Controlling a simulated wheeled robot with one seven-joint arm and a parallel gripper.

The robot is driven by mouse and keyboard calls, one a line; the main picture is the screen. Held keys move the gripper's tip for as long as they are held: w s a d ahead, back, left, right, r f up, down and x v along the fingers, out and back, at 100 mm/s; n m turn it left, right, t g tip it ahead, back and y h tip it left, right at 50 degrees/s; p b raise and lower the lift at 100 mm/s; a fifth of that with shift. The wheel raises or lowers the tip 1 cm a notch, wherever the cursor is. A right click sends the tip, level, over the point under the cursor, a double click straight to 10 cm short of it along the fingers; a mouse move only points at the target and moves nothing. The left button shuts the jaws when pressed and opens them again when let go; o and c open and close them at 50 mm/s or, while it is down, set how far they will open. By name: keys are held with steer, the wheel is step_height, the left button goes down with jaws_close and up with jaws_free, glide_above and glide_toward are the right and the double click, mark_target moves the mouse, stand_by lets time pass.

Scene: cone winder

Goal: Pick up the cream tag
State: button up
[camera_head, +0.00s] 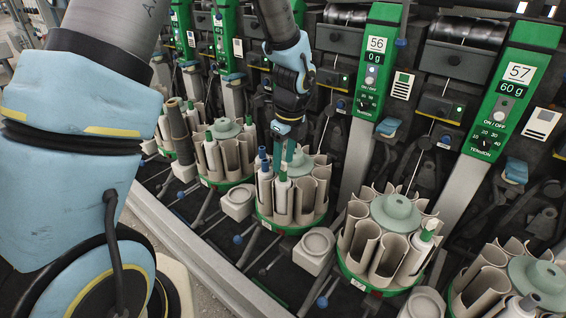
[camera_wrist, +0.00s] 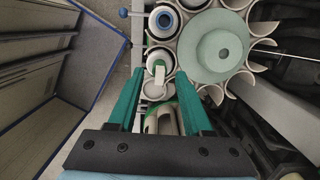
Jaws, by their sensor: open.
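A small cream piece that looks like the cream tag (camera_wrist: 160,73) shows in the wrist view, at the mouth of one tube of the round holder. In the wrist view my gripper (camera_wrist: 158,76) has its two green fingers apart, with the cream piece between their tips. I cannot tell the height gap between tips and tag. In the head view my gripper (camera_head: 285,152) points down over the left side of the middle round holder (camera_head: 289,231). The tag is not clear in that view.
The holder has a pale green hub (camera_wrist: 210,47) and several cream tubes. A blue-topped bobbin (camera_wrist: 165,20) stands close by. More round holders stand either side, one with a green-topped bobbin (camera_head: 417,250). Green machine panels (camera_head: 375,60) rise behind. A metal rail (camera_head: 210,262) runs in front.

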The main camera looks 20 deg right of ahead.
mark_target(284, 163)
steer(key=shift+f, duration=0.1)
steer(key=shift+c, duration=0.2)
jaws_close()
step_height(284, 163, up, 13)
steer(key=shift+p, duration=0.45)
stand_by(0.7)
